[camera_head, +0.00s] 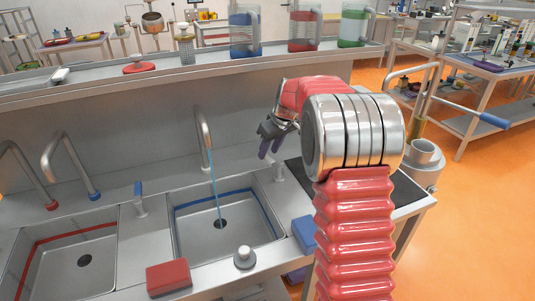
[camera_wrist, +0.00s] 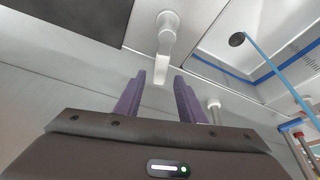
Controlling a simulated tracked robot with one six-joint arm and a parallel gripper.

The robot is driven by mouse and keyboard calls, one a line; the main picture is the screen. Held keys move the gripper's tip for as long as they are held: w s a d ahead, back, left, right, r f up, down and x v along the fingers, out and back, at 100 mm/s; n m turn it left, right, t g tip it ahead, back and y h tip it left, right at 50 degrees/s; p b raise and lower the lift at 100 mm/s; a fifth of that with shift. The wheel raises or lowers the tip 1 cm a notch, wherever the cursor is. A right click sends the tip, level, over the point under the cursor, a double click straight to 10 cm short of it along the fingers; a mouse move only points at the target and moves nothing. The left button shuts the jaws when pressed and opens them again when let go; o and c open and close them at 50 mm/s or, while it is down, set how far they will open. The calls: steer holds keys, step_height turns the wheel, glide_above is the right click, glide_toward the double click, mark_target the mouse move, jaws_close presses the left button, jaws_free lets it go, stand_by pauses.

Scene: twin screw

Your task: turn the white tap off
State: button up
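The white tap (camera_head: 279,172) stands at the right back corner of the blue-banded sink (camera_head: 262,196). In the wrist view the white tap (camera_wrist: 167,45) lies just beyond my fingertips, its pale lever pointing toward the gap between them. A thin blue stream of water (camera_head: 214,185) runs from the curved spout (camera_head: 203,128) into this sink and also shows in the wrist view (camera_wrist: 275,62). My gripper (camera_head: 266,146) is above and slightly left of the tap. In the wrist view my gripper (camera_wrist: 158,90) has its purple fingers apart, with nothing held between them.
A blue-levered tap (camera_head: 140,197) stands between the two sinks. The red-banded sink (camera_head: 112,232) is at left, with two more spouts behind it. A red block (camera_head: 168,276), a white-topped knob (camera_head: 244,257) and a blue block (camera_head: 304,230) are along the front. A dark mat (camera_head: 398,190) lies right.

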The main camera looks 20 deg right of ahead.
steer(key=shift+x, duration=1.15)
steer(key=shift+c, duration=0.5)
jaws_close()
